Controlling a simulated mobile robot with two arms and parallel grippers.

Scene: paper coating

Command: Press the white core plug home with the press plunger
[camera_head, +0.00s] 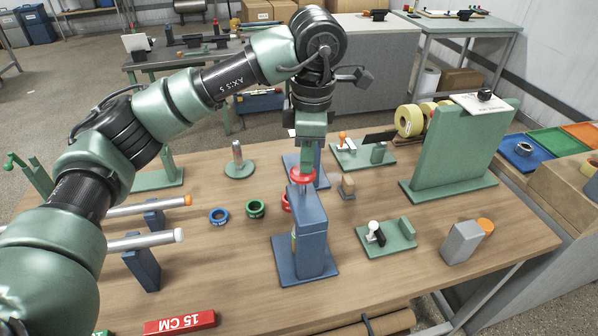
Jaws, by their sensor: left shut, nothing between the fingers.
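A silver tube with a white end (178,236), which looks like the white core plug, lies level on a blue post (142,268) at the left. How deep the plug sits cannot be told. My left gripper (304,165) is shut and empty, pointing down at the back of the blue stand (311,243) in mid-table. A red round piece (302,175), perhaps the plunger's knob, is right below its fingertips; whether they touch is unclear. My right gripper is not in view.
A second tube has an orange end (188,200). Blue (219,216) and green (255,209) rings lie left of the stand. A green fixture with a white knob (374,227) and a grey block (461,243) stand right. A red 15 CM bar (180,323) lies in front.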

